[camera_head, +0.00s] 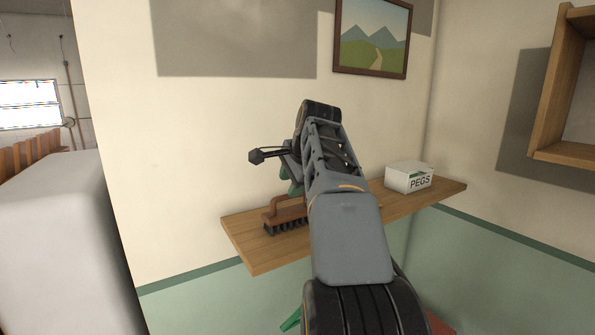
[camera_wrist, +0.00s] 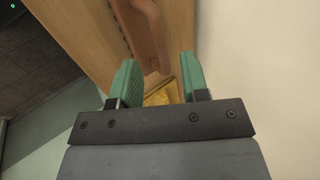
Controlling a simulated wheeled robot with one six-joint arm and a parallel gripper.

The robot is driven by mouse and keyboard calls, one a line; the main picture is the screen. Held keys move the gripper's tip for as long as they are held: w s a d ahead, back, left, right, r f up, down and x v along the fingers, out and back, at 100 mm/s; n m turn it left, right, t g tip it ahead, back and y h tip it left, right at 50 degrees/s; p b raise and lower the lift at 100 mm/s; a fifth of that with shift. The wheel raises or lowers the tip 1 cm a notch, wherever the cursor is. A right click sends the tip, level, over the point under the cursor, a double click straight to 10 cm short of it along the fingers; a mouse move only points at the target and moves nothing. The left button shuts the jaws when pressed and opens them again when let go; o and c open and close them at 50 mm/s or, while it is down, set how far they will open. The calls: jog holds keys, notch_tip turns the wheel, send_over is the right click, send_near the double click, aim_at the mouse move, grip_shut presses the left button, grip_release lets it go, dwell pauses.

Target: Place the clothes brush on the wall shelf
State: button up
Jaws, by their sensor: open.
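The clothes brush (camera_head: 287,211), with a brown wooden handle and dark bristles, rests bristles down on the left part of a wooden wall shelf (camera_head: 258,249). In the wrist view the brown handle (camera_wrist: 147,35) lies just beyond the fingertips, over the shelf board (camera_wrist: 82,35). My gripper (camera_head: 291,183) is close to the brush, partly hidden by my own arm in the head view. In the wrist view its green fingers (camera_wrist: 158,62) stand apart with no brush between them. The bristles are mostly hidden there.
A white box marked PEGS (camera_head: 408,178) stands on the shelf's right part. A framed picture (camera_head: 372,38) hangs above. A wooden open wall unit (camera_head: 560,85) is at upper right. A small unclear yellow thing (camera_wrist: 163,93) shows beyond my fingers. Bare board lies beside the brush.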

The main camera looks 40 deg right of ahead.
jog(key=shift+v, duration=2.7)
